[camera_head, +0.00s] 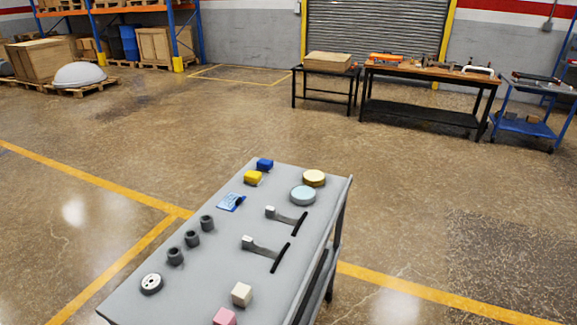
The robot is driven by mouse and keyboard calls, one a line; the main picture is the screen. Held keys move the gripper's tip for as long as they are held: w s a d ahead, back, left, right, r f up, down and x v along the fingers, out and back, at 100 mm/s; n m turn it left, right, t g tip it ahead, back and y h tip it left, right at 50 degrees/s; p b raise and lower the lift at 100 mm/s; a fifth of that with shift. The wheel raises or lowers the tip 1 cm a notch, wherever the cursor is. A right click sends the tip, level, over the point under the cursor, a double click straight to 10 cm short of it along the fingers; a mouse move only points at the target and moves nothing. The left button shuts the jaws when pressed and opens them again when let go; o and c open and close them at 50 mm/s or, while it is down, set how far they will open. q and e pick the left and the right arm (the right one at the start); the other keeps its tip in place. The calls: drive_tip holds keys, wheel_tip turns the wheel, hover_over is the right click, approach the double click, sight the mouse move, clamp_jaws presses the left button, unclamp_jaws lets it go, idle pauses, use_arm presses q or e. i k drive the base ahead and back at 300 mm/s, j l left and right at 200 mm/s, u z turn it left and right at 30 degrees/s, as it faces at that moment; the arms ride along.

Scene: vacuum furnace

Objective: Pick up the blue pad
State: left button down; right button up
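A grey table (170,305) stands in front of me. A light-blue round pad (303,196) lies flat on it, near its right edge towards the far end. A cream-yellow round pad (314,178) lies just behind it; the two look close together. A small blue block (265,164) and a yellow block (253,178) sit at the far left end. A flat blue-and-white piece (231,202) lies near the left edge. Neither of my grippers is in view.
Two grey levers with white ends (262,247) and dark bars lie mid-table. Several dark cylinders (192,239), a round metal disc (151,284), a white cube (241,294) and a pink cube (224,317) are nearer. The floor around the table is clear; workbenches (430,72) stand behind.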

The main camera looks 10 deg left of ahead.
sight(266, 165)
drive_tip(key=i+l+z, duration=0.4)
drive_tip(key=l, duration=0.2)
drive_tip(key=i+l+z, duration=0.4)
drive_tip(key=l, duration=0.15)
drive_tip(key=i+l+u, duration=0.2)
drive_tip(key=i, duration=0.2)
drive_tip(key=i+u, duration=0.25)
drive_tip(key=i+l, duration=0.05)
drive_tip(key=i, duration=0.05)
